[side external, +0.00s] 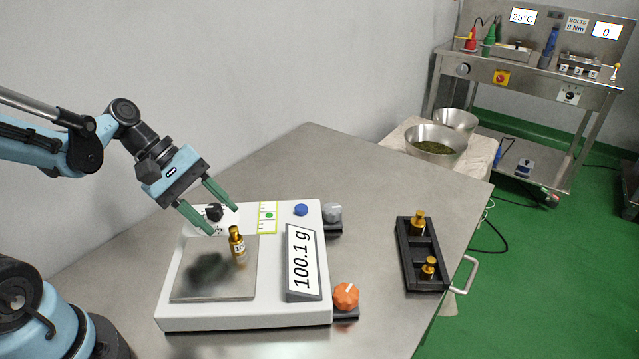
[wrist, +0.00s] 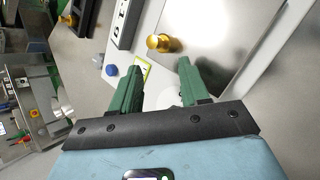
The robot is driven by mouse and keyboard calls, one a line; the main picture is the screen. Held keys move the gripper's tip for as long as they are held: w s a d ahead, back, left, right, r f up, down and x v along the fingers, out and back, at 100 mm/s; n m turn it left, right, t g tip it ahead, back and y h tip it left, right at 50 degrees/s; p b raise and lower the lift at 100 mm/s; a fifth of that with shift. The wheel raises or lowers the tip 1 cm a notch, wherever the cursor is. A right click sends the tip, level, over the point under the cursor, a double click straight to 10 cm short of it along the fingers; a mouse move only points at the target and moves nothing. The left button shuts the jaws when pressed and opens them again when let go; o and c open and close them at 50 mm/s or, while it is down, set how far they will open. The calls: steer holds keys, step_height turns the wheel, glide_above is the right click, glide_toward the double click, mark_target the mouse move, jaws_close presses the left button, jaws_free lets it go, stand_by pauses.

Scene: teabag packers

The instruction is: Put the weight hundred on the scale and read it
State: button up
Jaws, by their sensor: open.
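A brass weight (side external: 238,246) with a partly readable label stands upright on the metal pan (side external: 190,290) of the white scale (side external: 240,318). The scale's display (side external: 302,262) reads 100.1 g. My gripper (side external: 222,218) is open and empty, with its green fingers above and behind the weight, apart from it. In the wrist view the brass weight (wrist: 163,43) is beyond the open gripper (wrist: 157,80), between the directions of the two fingertips. My gripper casts a dark shadow on the pan.
A black weight holder (side external: 420,268) with two brass weights (side external: 418,223) (side external: 428,267) sits at the table's right. An orange knob (side external: 346,296) and a grey knob (side external: 332,213) stand beside the scale. Metal bowls (side external: 436,143) and a steel bench (side external: 530,70) are behind.

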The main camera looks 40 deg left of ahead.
steer(key=m+y, duration=0.1)
steer(key=m, duration=0.1)
steer(key=m+y, duration=0.1)
steer(key=m, duration=0.1)
steer(key=shift+s+r+t+y, duration=0.15)
steer(key=shift+t+y, duration=0.15)
steer(key=shift+a+r+m+y, duration=0.2)
steer(key=shift+m+y, duration=0.4)
steer(key=shift+m, duration=0.5)
steer(key=m+t+y, duration=0.1)
steer(key=m, duration=0.1)
steer(key=r+m, duration=0.1)
steer(key=m, duration=0.1)
steer(key=shift+a+r+t+y, duration=0.2)
steer(key=shift+t+y, duration=0.2)
steer(key=m, duration=0.1)
steer(key=r+m+t, duration=0.1)
steer(key=m+y, duration=0.1)
steer(key=shift+w+a+r+m+t, duration=0.15)
steer(key=shift+w+r+m+t, duration=0.15)
steer(key=shift+r+m, duration=0.1)
